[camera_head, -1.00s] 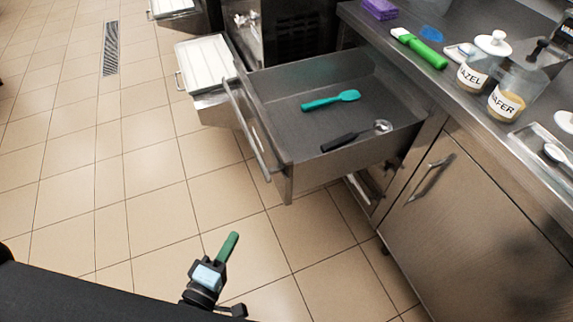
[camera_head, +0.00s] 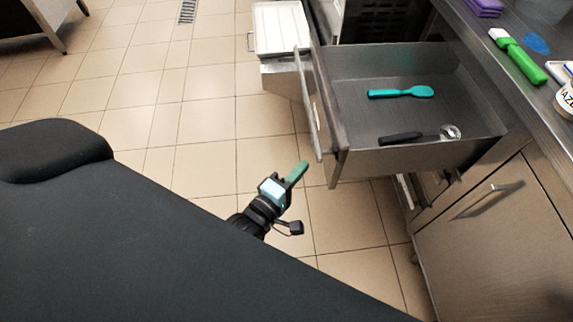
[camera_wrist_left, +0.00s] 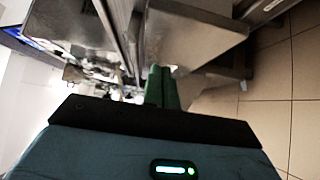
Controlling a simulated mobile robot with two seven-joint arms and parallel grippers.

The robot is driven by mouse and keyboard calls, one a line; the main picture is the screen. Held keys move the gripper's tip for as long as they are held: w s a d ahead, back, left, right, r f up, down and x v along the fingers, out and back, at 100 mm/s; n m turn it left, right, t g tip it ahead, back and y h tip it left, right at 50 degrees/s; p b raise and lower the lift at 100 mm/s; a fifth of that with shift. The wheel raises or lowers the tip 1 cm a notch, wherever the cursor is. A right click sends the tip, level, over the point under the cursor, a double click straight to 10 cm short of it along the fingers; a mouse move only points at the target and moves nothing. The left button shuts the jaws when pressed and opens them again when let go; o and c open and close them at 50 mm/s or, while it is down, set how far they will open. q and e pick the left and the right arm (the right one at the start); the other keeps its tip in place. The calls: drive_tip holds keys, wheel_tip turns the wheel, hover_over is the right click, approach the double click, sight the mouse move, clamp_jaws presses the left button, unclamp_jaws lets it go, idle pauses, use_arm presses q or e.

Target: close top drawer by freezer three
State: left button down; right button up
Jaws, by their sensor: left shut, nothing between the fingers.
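The top drawer (camera_head: 338,150) is a grey metal drawer pulled out from the steel counter, with a long bar handle (camera_head: 308,105) on its front. Inside it lie a teal spatula (camera_head: 400,93) and a black-handled scoop (camera_head: 415,136). My left gripper (camera_head: 298,172) has green fingers, is shut and empty, and is low in front of the drawer's near front corner, apart from the handle as far as I can tell. In the left wrist view the green fingers (camera_wrist_left: 161,86) are together, pointing toward blurred metal surfaces. My right gripper is not in view.
A white-lidded container (camera_head: 281,28) stands beyond the drawer front. The counter (camera_head: 470,60) holds a green-handled brush (camera_head: 520,60), purple cloths (camera_head: 484,7) and a jar (camera_head: 566,98). A cabinet door (camera_head: 490,240) is shut below. Tiled floor (camera_head: 200,110) is open to the left.

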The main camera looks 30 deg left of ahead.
use_arm(q)
drive_tip(key=shift+w+d, duration=1.85)
drive_tip(key=shift+w, duration=0.15)
